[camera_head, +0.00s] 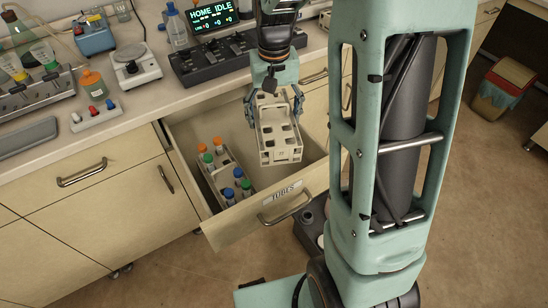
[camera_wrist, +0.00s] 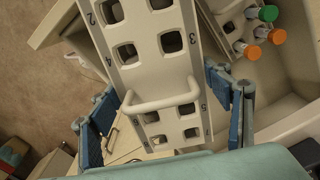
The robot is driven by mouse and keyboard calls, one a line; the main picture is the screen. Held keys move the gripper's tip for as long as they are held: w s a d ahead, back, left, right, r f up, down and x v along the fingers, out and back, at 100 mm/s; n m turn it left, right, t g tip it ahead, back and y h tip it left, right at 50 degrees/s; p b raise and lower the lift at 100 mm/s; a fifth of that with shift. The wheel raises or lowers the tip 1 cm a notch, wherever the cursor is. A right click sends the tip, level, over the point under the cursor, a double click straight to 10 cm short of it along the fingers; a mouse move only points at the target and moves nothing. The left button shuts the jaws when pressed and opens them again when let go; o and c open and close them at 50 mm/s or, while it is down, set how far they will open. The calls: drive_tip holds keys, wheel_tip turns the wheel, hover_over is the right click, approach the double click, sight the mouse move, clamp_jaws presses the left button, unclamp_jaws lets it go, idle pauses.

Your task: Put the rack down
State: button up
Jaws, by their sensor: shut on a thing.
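My gripper (camera_head: 272,103) is shut on a beige rack (camera_head: 280,143) with square holes, held over the open drawer. In the wrist view the rack (camera_wrist: 150,75) shows numbered square holes, all empty where visible, and a raised handle bar. The blue finger pads (camera_wrist: 165,120) stand on either side of the rack near this handle; their exact contact is hard to see. The drawer (camera_head: 266,208) is pulled out and labelled TUBES. A second rack (camera_head: 222,178) with orange-, green- and blue-capped tubes sits in its left side.
The right part of the drawer floor looks free.

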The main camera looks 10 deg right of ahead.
wheel_tip(320, 180, down, 14)
drive_tip(key=shift+b, duration=0.85)
drive_tip(key=shift+f, duration=0.1)
drive_tip(key=o, duration=1.5)
wheel_tip(320, 180, up, 12)
drive_tip(key=shift+r+p, duration=0.15)
drive_tip(key=shift+p, duration=0.7)
drive_tip(key=shift+c, duration=0.6)
